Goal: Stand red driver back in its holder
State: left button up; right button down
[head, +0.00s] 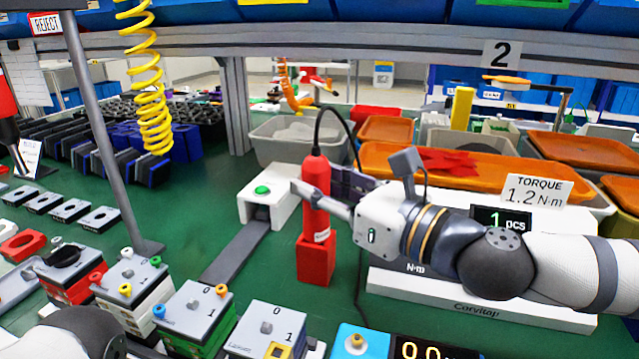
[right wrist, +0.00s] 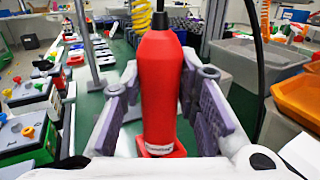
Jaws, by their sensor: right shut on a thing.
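The red driver (head: 316,205) stands upright in the head view, with a black cable curving from its top. My right gripper (head: 322,196) comes in from the right and is shut on the driver's body. The red square holder (head: 316,265) is directly below, and the driver's lower end is at its top. I cannot tell how deep the driver sits in it. In the right wrist view the driver (right wrist: 160,85) is upright between both purple-grey finger pads, with a red part of the holder (right wrist: 161,149) beneath. My left gripper is out of view.
A white box with a green button (head: 262,189) stands left of the driver. A white torque unit (head: 480,300) lies at the right under my right arm. Several switch boxes (head: 196,310) line the front left. Orange trays (head: 470,178) and a grey bin (head: 275,130) stand behind.

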jog(key=c, duration=1.2)
grip_release()
jog(key=shift+f, duration=0.1)
jog(key=shift+o, duration=0.2)
jog(key=v, duration=1.2)
